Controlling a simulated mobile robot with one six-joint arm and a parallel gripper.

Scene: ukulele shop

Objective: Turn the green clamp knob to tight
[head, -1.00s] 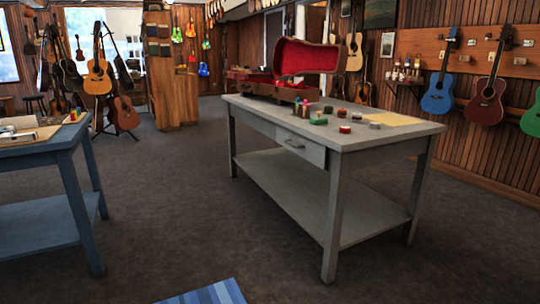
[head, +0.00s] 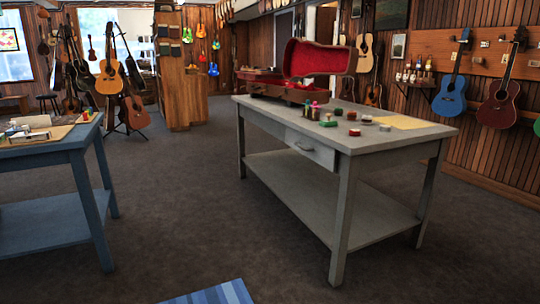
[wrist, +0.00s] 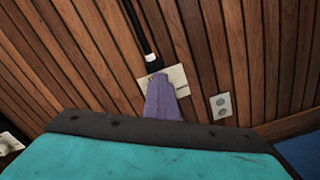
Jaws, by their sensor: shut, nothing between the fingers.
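I cannot make out a green clamp knob for certain in either view. Small green pieces (head: 328,124) lie on the grey workbench (head: 275,112) in the head view, among other small coloured things. They are too small to tell whether one is a knob or part of a clamp.
An open red-lined case (head: 310,58) stands on the grey workbench's back end. A blue table (head: 75,140) with clutter is at the left. Guitars hang on the right wall (head: 480,135). Open carpet (head: 190,200) lies between the tables. A blue striped mat (head: 220,292) is at the bottom.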

